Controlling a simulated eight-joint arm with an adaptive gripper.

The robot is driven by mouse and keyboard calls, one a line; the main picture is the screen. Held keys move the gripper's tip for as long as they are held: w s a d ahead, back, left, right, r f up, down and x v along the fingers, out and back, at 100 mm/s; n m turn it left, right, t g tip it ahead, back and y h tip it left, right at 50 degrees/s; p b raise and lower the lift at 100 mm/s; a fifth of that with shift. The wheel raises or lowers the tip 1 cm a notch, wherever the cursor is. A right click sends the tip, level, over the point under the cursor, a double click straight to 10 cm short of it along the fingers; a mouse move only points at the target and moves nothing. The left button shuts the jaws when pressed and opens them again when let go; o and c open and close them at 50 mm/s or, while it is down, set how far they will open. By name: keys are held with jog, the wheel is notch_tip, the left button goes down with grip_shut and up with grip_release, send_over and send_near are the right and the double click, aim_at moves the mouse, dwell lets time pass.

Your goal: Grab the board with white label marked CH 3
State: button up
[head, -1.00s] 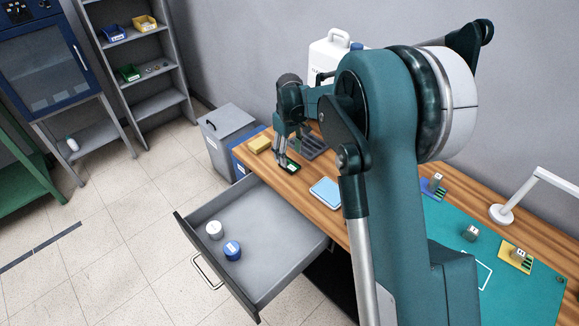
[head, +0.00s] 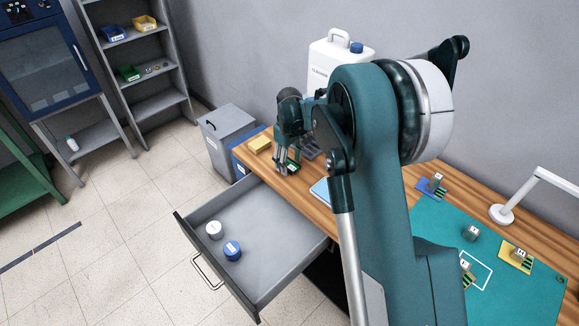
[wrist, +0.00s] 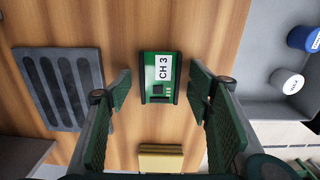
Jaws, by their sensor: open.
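The green board (wrist: 158,90) with a white label reading CH 3 lies on the wooden table in the wrist view. My gripper (wrist: 160,92) is open and empty, pointing down above the table, with its fingers on either side of the board in the picture. I cannot tell the exact height of the fingertips above it. In the head view, my gripper (head: 283,168) is over the far end of the table, and the board (head: 293,166) shows partly, beside and behind the fingers.
A dark slotted rack (wrist: 63,88) lies left of the board in the wrist view. A yellow block (wrist: 160,158) is below it. The open drawer (head: 265,265) holds a white-topped jar (head: 214,230) and a blue-topped jar (head: 232,250). A blue-and-white pad (head: 321,190) lies on the table.

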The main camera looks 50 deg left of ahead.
aim_at(289, 164)
dwell(0.4)
jog(key=c, duration=1)
jog(key=shift+o, duration=0.2)
jog(key=shift+r, duration=0.15)
notch_tip(289, 164, up, 10)
dwell(0.4)
